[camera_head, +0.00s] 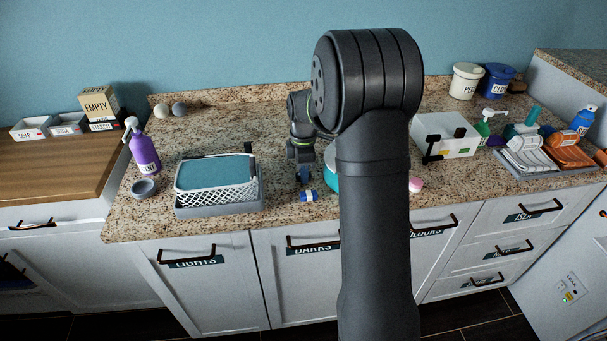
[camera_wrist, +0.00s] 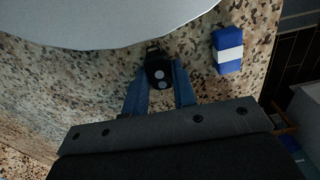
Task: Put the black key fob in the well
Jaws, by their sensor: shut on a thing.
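The black key fob (camera_wrist: 158,70), with two pale round buttons and a small ring end, sits between the blue fingertips of my gripper (camera_wrist: 160,82) in the wrist view. The gripper is shut on it, low over the speckled counter. I cannot tell whether the fob touches the counter. In the head view my gripper (camera_head: 303,174) points down at the middle of the counter; the fob is too small to make out there. No place is clearly recognisable as the well.
A blue roll with a white band (camera_wrist: 228,50) lies right of the fob. A large pale curved surface (camera_wrist: 90,22) is beyond it. A white basket (camera_head: 217,196) stands left, and a white box (camera_head: 455,126) right. My arm hides part of a teal tub (camera_head: 331,165).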

